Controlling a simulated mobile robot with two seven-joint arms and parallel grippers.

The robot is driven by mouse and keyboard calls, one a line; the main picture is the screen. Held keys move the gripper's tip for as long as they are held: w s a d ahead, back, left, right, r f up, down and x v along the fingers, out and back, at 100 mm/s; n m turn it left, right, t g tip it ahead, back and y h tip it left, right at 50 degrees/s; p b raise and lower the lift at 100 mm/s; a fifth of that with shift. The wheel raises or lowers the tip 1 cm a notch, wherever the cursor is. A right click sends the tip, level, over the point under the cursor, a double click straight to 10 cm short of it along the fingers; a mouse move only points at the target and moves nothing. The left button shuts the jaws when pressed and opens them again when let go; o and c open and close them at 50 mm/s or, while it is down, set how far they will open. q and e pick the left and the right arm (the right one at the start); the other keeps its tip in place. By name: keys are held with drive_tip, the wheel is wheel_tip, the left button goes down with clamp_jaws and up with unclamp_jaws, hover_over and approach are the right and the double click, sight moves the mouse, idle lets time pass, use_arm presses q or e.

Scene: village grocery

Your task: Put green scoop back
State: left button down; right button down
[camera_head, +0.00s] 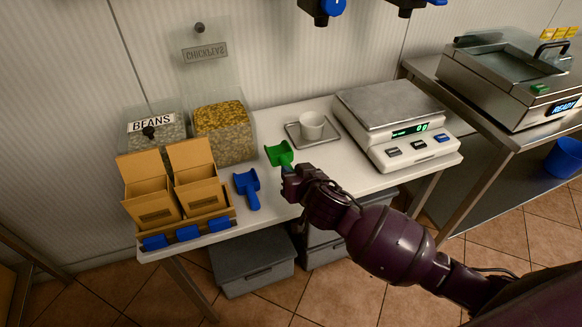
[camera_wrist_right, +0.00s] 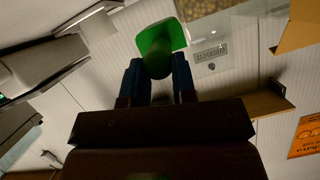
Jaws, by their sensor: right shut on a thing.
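The green scoop (camera_head: 279,153) is in my right gripper (camera_head: 288,171), over the white table, left of the small metal tray (camera_head: 327,139). In the wrist view the green scoop (camera_wrist_right: 160,42) sits between the two blue fingers of the right gripper (camera_wrist_right: 158,72), which are shut on its handle. The handle is mostly hidden by the gripper. A clear bin of yellow chickpeas (camera_head: 225,128) stands behind and left of the scoop, with its labelled lid (camera_head: 206,53) raised. My left gripper is not in view.
A blue scoop (camera_head: 247,187) lies left of the right gripper. Cardboard boxes (camera_head: 149,190) and a bin labelled BEANS (camera_head: 160,131) stand at the left. A white cup (camera_head: 311,124) is on the metal tray. A scale (camera_head: 394,119) takes up the table's right end.

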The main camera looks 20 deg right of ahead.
wheel_tip(320, 180, down, 3)
drive_tip(key=shift+r+b, duration=0.1)
drive_tip(key=shift+b, duration=0.6)
drive_tip(key=shift+f, duration=0.4)
wheel_tip(320, 180, down, 2)
drive_tip(key=shift+f+b, duration=0.25)
drive_tip(key=shift+b, duration=0.55)
drive_tip(key=shift+f+b, duration=0.35)
drive_tip(key=shift+f, duration=0.25)
drive_tip(key=c, duration=0.8)
unclamp_jaws()
drive_tip(key=shift+c, duration=0.2)
